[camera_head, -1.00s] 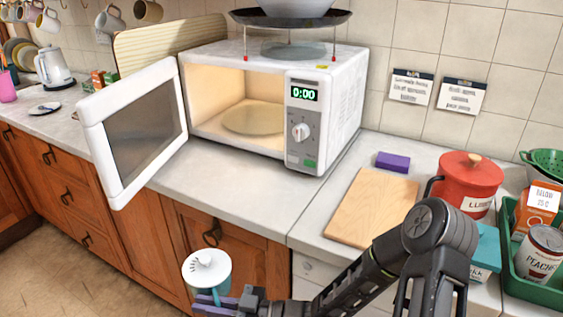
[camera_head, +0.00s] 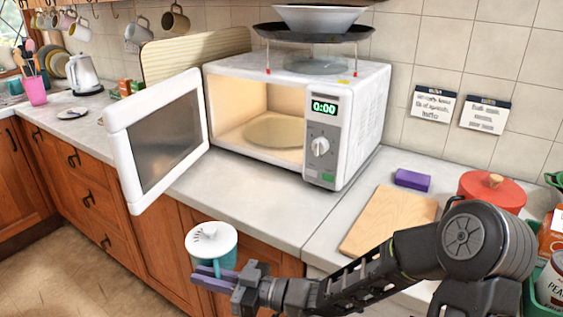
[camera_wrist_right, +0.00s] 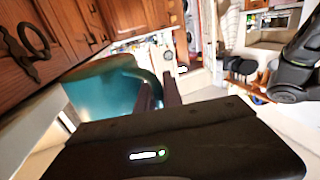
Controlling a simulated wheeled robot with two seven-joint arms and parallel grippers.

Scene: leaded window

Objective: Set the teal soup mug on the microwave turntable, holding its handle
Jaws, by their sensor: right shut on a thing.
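The teal soup mug (camera_head: 211,247) with a white vented lid is held upright in front of the counter edge, below the microwave (camera_head: 297,125). My right gripper (camera_head: 215,277) is shut on its handle; the fingers cover most of the handle. The mug's teal side (camera_wrist_right: 112,97) also shows in the right wrist view beside the fingers (camera_wrist_right: 160,95). The microwave door (camera_head: 158,139) stands wide open to the left. The round turntable (camera_head: 273,132) inside is bare. My left gripper is not in view.
The counter (camera_head: 255,196) before the microwave is clear. A cutting board (camera_head: 390,220), purple sponge (camera_head: 412,180) and red canister (camera_head: 490,192) lie to the right. A bowl on a raised tray (camera_head: 312,33) stands on the microwave. Wooden cabinets are below.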

